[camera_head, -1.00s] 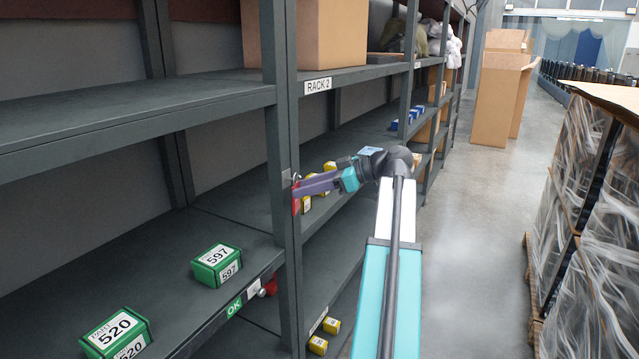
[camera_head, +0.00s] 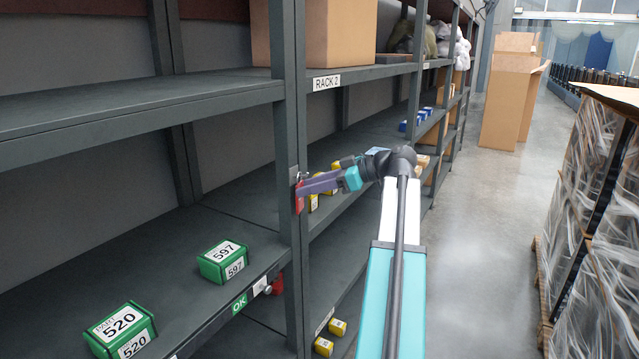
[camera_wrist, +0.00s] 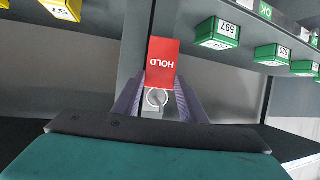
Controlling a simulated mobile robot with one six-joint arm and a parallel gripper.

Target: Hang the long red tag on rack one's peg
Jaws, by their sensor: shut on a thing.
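The red tag (camera_wrist: 162,62) shows in the wrist view with HOLD printed on it, upside down, and a metal ring (camera_wrist: 156,97) at its near end. My gripper (camera_wrist: 160,92) has its purple fingers shut on the tag at the ring end. In the head view the gripper (camera_head: 302,187) is at the dark rack post, and the tag (camera_head: 299,198) is a small red patch beside it. A small light metal piece (camera_head: 293,172) sits on the post just above the tag; I cannot tell whether it is the peg or whether the ring is around it.
Green boxes (camera_head: 223,262) stand on the left shelf, with an OK label (camera_head: 239,305) and a red item (camera_head: 278,285) at its edge. The RACK 2 label (camera_head: 327,82) marks the right bay. Wrapped pallets (camera_head: 590,200) stand right; the aisle floor (camera_head: 465,240) between is clear.

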